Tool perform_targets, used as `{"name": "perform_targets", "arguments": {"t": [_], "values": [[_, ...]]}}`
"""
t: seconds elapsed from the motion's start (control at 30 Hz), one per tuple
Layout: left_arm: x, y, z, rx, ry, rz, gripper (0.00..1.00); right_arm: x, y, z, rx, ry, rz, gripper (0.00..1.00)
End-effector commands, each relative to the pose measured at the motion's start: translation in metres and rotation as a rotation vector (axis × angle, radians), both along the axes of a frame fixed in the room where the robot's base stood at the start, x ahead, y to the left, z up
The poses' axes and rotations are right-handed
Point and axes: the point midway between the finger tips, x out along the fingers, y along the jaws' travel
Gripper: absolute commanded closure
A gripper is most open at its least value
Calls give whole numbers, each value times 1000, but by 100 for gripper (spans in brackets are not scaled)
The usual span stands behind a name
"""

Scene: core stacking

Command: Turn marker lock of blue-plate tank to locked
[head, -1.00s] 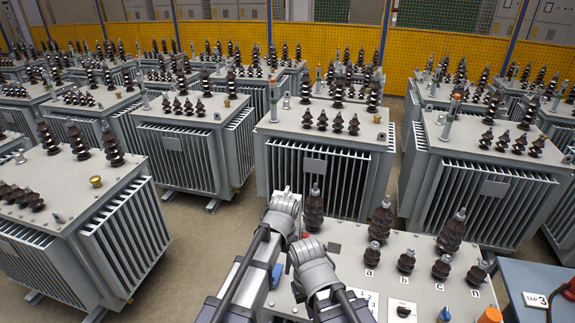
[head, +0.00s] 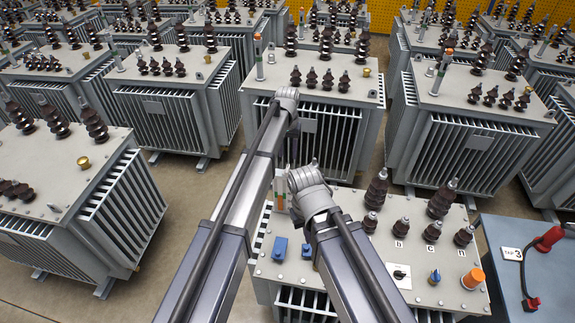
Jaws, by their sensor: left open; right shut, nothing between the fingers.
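The nearest tank has a grey top (head: 365,262) with dark bushings at its right, some labelled b, c and n. Two small blue parts, one left (head: 280,248) and one right (head: 307,251), stand near its left front. A black switch on a white plate (head: 400,273), a blue knob (head: 434,277) and an orange cap (head: 473,279) are along its front right. I cannot tell which part is the marker lock, and no blue plate is clearly visible. My two arms cross the tank; their ends show only rounded joints, and both grippers' fingers are hidden.
Several similar grey tanks with bushings stand close behind and at left (head: 60,180). A blue-grey box (head: 530,262) with a red handle (head: 550,238) and a TAP 3 label is at right. A gauge with orange and green (head: 280,188) stands beside my arms. Narrow floor strips (head: 200,225) separate the tanks.

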Motion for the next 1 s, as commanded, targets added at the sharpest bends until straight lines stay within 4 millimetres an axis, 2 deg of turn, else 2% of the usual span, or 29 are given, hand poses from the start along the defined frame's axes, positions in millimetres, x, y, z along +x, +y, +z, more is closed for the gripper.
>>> {"name": "perform_targets", "arguments": {"t": [0.53, 0.7, 0.97, 1.0], "values": [[0, 0, -66, 0, 0, 0, 55, 1, 0, -66, -1, -2, 21, 100], [0, 0, -74, 0, 0, 0, 55, 1, 0, -74, -1, -2, 20, 100], [0, 0, -73, 0, 0, 0, 55, 1, 0, -73, 0, -1, 20, 100], [0, 0, -73, 0, 0, 0, 60, 1, 0, -73, 0, -1, 20, 100]]}}
